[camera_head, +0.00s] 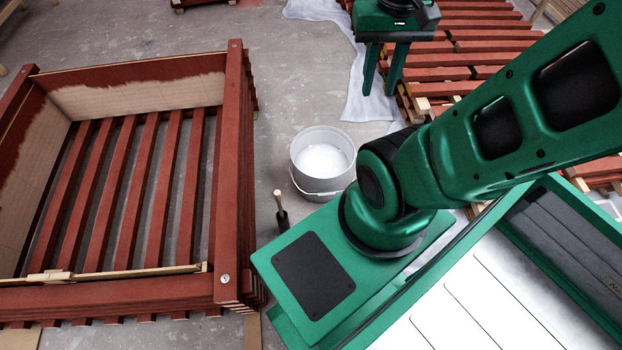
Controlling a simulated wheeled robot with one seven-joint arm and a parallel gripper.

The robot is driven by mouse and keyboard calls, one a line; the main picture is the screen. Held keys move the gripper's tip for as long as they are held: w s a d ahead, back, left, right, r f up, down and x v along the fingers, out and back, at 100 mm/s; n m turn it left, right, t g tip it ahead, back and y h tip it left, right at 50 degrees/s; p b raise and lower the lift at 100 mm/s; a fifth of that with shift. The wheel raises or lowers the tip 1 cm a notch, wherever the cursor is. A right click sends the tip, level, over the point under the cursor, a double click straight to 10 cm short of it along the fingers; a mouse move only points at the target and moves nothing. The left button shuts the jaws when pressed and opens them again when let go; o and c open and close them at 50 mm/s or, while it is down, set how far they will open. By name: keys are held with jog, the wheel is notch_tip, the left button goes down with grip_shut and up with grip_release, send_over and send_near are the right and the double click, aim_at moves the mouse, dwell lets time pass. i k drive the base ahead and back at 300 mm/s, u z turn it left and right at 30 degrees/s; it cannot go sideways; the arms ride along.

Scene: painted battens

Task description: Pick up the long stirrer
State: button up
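I cannot pick out a long stirrer with certainty. A long thin pale wooden strip (140,271) runs along the inside of the near side of the red slatted crate; I cannot tell whether it is loose or part of the crate. A short tan and black handled thing (281,210) stands on the floor between the crate and my green base, its lower end dark. A pale grey bucket (318,181) with white contents stands on the floor behind it, with no stick seen in it.
The red slatted crate (236,150) fills the left, close to my base. A pale sheet (365,95) lies on the floor. Grey floor (275,85) is clear behind the bucket.

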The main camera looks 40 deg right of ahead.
aim_at(277, 193)
jog(key=u, duration=1.25)
jog(key=k, duration=0.45)
jog(key=z, duration=0.5)
